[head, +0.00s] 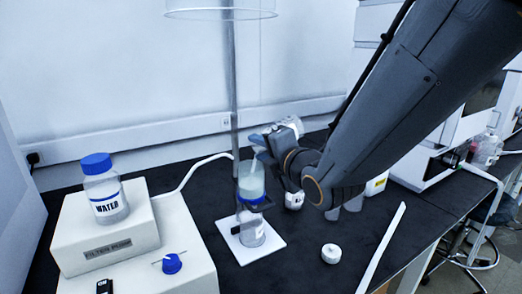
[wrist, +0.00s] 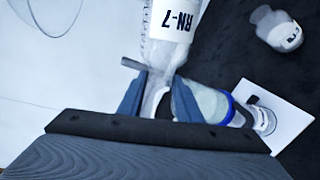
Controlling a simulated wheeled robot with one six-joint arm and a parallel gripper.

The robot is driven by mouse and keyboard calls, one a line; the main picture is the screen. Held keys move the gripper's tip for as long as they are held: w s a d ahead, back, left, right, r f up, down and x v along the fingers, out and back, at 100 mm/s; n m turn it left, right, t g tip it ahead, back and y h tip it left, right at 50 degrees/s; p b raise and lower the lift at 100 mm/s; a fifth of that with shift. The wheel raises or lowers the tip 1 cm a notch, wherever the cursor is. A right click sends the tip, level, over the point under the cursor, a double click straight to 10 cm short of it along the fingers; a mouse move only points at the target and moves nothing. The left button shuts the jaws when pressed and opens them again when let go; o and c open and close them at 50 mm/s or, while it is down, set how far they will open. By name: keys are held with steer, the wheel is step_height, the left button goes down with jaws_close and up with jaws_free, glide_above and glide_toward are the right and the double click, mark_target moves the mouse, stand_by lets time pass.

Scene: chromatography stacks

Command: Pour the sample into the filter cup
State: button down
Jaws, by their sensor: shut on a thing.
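My gripper (head: 262,150) is shut on the neck of a clear bottle labelled RN-7 (wrist: 172,18), its blue fingers on either side in the wrist view (wrist: 158,92). The bottle is tipped, its body beyond the fingers; in the head view it is partly hidden behind my gripper. The filter cup (head: 251,181) is clear with pale contents and sits on a flask (head: 251,232) with a blue collar. It shows right of the fingers in the wrist view (wrist: 210,104). My gripper is just above the cup's right side. A pale streak shows near the mouth; I cannot tell whether liquid is flowing.
A stand rod (head: 234,90) rises behind the cup. A white filter pump (head: 106,236) with a blue-capped water bottle (head: 105,192) stands left.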

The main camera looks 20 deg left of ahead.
stand_by(0.4)
steer(key=shift+s+a+n+b, duration=0.1)
steer(key=shift+n+b, duration=0.25)
steer(key=shift+n, duration=0.25)
steer(key=shift+w+d+r+m, duration=0.1)
steer(key=shift+w+r+m, duration=0.05)
steer(key=shift+m, duration=0.35)
steer(key=shift+w+d+r+m, duration=0.1)
steer(key=shift+r+m, duration=0.05)
steer(key=shift+m, duration=0.35)
steer(key=p, duration=0.1)
steer(key=r+m, duration=0.1)
steer(key=r+m+p, duration=0.1)
steer(key=shift+w+d+r+g+p, duration=0.1)
steer(key=shift+w+d+g+p, duration=0.1)
steer(key=shift+d+g+p, duration=0.1)
steer(key=shift+w+r+m+y+p, duration=0.1)
steer(key=shift+r+m+y+p, duration=0.2)
steer(key=shift+m+y, duration=0.1)
